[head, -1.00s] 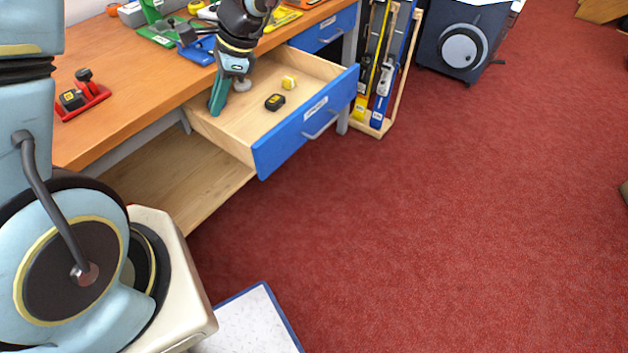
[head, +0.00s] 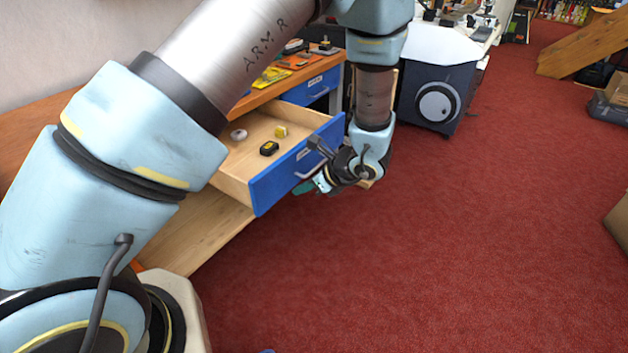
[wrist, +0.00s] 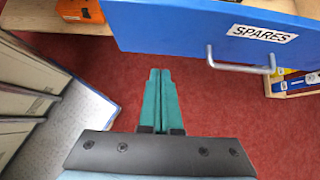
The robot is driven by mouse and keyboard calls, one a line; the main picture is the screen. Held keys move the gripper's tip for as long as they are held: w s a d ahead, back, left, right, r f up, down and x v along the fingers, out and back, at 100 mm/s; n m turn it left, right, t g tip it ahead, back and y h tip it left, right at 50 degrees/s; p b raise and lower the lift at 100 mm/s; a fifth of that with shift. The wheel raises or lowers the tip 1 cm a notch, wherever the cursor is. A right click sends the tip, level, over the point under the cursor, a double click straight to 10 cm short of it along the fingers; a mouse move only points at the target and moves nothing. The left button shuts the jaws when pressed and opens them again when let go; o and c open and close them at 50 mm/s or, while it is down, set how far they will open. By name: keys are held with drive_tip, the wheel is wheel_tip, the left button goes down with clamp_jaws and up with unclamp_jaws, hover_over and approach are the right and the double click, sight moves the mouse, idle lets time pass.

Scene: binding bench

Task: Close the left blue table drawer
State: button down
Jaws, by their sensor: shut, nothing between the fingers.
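The blue-fronted drawer (head: 262,192) stands pulled out of the wooden table, and its pale wooden inside shows. Its front (wrist: 150,30) crosses the top of the wrist view, with a "SPARES" label and a grey bar handle (wrist: 240,68). A black and yellow item (head: 269,148), a yellow block (head: 281,131) and a whitish round item (head: 238,134) lie in the drawer. My gripper (head: 305,188) is outside the drawer, by the front near the handle. In the wrist view its green fingers (wrist: 160,72) are together and empty, apart from the drawer front.
A second blue drawer (head: 318,84) in the table is beyond the open one. A dark cabinet with a round disc (head: 437,95) stands farther back. Red carpet (head: 430,260) is clear in front and to the right. My arm hides much of the tabletop.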

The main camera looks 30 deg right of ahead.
sight(277, 188)
drive_tip(key=shift+w+a+f+p, duration=0.25)
drive_tip(key=shift+w+a, duration=0.2)
drive_tip(key=shift+w, duration=0.35)
drive_tip(key=shift+w+a+f+p, duration=0.3)
drive_tip(key=shift+w+a, duration=0.15)
drive_tip(key=shift+w, duration=0.4)
drive_tip(key=shift+w+a+f+p, duration=0.25)
drive_tip(key=shift+w+a, duration=0.2)
drive_tip(key=shift+w, duration=0.35)
drive_tip(key=shift+w+a, duration=0.1)
drive_tip(key=w+a+b, duration=0.1)
drive_tip(key=w+a, duration=0.3)
drive_tip(key=w, duration=0.4)
drive_tip(key=w+a+b, duration=0.2)
drive_tip(key=w+a, duration=0.3)
drive_tip(key=w, duration=0.3)
drive_tip(key=w+a+b, duration=0.2)
drive_tip(key=w+a, duration=0.2)
drive_tip(key=w, duration=0.4)
drive_tip(key=shift+w+a, duration=0.1)
drive_tip(key=shift+a, duration=0.15)
drive_tip(key=shift+w+a+r, duration=0.15)
drive_tip(key=shift+w, duration=0.05)
